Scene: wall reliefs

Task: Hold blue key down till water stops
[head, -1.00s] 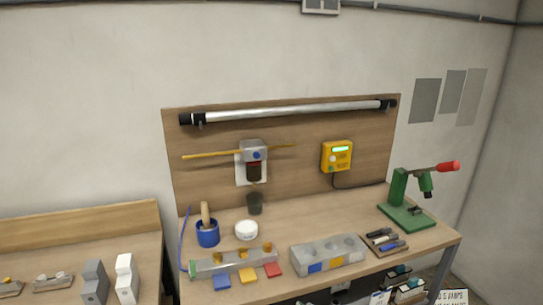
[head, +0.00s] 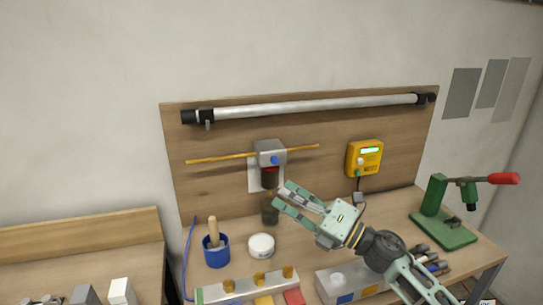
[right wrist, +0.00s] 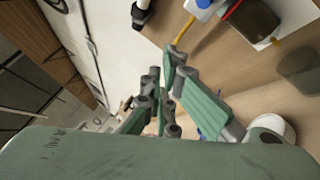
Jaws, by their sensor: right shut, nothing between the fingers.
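The blue key (head: 275,160) is a small round button on the front of a grey dispenser box (head: 265,147) on the wooden backboard. A blue spot at the top of the right wrist view (right wrist: 204,3) looks like the same key. A dark container with a red band (head: 269,178) hangs under the box. A dark cup (head: 270,216) stands on the bench below it. I cannot make out running water. My right gripper (head: 283,195) is shut and empty, below and slightly right of the key, apart from it. My left gripper is out of view.
A yellow rod (head: 222,156) crosses at the box. A white tub (head: 261,246) and a blue pot (head: 215,256) stand on the bench. A yellow panel (head: 364,158) is on the board to the right, and a green press (head: 442,227) stands at far right.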

